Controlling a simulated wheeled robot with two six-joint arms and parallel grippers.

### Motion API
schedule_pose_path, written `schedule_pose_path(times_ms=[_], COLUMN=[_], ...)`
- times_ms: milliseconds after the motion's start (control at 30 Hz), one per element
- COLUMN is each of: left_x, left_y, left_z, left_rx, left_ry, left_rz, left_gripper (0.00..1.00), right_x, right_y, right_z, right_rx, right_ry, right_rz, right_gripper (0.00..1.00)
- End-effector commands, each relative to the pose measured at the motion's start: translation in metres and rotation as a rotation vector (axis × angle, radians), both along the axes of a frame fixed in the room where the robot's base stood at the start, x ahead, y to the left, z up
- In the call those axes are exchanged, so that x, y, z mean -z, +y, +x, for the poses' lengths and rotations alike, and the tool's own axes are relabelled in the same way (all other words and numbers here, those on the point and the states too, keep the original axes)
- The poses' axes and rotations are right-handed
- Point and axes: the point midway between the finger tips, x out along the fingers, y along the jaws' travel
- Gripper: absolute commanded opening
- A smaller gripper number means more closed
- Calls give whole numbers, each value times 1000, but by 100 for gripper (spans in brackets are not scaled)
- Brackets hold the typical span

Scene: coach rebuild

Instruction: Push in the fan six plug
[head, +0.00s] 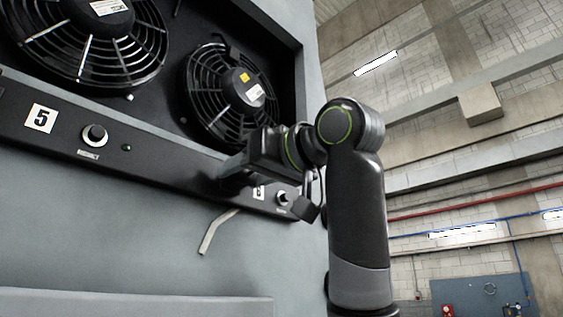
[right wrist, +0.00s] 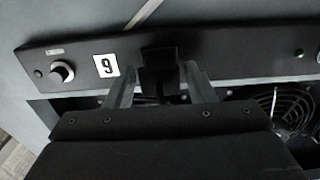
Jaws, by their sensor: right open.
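The fan six plug (head: 282,198), a round knob-like plug with a pale rim, sits on the dark panel strip beside the white 6 label (head: 258,192), partly behind my right gripper. In the right wrist view, which is upside down, the plug (right wrist: 62,71) is left of the label (right wrist: 106,66), which reads like a 9. How far the plug is seated, I cannot tell. My right gripper (head: 270,188) is open in front of the strip. In the right wrist view its fingers (right wrist: 158,78) are around a dark block near the label, to the side of the plug. My left gripper is not in view.
The right fan (head: 228,92) and left fan (head: 90,35) are recessed above the strip. The fan five plug (head: 95,135) is beside the 5 label (head: 41,118). A pale bent bar (head: 218,232) projects below the strip. Open hall lies to the right.

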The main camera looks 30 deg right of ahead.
Motion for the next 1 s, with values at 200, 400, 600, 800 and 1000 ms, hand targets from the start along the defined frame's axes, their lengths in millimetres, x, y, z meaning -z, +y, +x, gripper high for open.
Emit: schedule_pose_path(times_ms=[200,400,600,800,1000], left_x=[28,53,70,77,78], left_y=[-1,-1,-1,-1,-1], left_z=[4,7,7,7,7], left_rx=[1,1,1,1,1], left_ry=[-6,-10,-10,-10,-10], left_rz=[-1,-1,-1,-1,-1], left_gripper=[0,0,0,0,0], right_x=[5,6,4,2,1], right_y=[-14,-31,-46,-55,-57], right_z=[-37,-84,-125,-149,-155], right_rx=[1,1,0,0,0], right_ry=[-6,-4,-2,-1,2], right_rz=[2,3,2,1,2], right_gripper=[49,49,49,49,49])
